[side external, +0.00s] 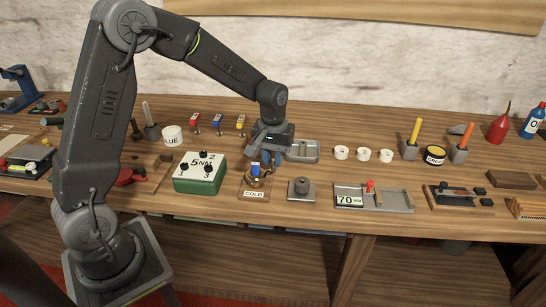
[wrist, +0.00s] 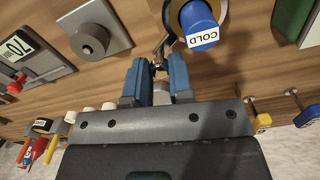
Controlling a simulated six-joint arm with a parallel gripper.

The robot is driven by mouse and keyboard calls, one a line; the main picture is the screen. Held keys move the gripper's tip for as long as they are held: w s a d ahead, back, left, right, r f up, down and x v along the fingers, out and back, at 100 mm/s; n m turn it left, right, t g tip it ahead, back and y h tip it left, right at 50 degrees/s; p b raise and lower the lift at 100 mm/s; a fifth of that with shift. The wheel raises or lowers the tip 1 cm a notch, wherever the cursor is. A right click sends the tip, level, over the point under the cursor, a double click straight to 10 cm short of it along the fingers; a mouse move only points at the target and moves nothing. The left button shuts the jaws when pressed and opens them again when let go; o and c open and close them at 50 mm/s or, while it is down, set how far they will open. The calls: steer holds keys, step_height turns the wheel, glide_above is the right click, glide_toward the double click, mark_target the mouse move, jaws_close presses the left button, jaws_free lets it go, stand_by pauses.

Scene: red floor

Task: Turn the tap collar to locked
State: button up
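The tap (side external: 257,183) stands on a small wooden base with a COLD label, with a blue cap on top and brass-coloured parts below. In the wrist view its blue cap (wrist: 199,24) is at the top, right of centre, with a pale brass ring around it. I cannot tell which part is the collar or read any lock mark. My gripper (side external: 271,158) is just behind and above the tap. In the wrist view the two blue fingers (wrist: 159,68) are apart with a gap between them. A thin metal part of the tap shows just beyond the fingertips.
A green 5NM box (side external: 200,173) stands left of the tap, and a grey plate with a round knob (side external: 301,188) stands right. A grey tray (side external: 303,152) is behind my gripper. White rings (side external: 364,155) lie to the right.

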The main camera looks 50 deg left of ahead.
jaws_close()
steer(key=shift+d, duration=0.15)
steer(key=m, duration=0.1)
steer(key=d+m, duration=0.1)
steer(key=shift+s+m, duration=0.2)
steer(key=shift+m, duration=0.2)
steer(key=m, duration=0.1)
steer(key=s+d+m, duration=0.1)
steer(key=m, duration=0.1)
steer(key=shift+d+m, duration=0.15)
steer(key=shift+m, duration=0.15)
steer(key=m, duration=0.2)
steer(key=s+d+m, duration=0.1)
steer(key=shift+m, duration=0.4)
steer(key=shift+s+d+m, duration=0.15)
steer(key=shift+s+m, duration=0.3)
steer(key=shift+m, duration=0.5)
steer(key=shift+s+d+m, duration=0.1)
steer(key=shift+s+m, duration=0.3)
steer(key=shift+m, duration=0.55)
steer(key=o, duration=0.6)
jaws_free()
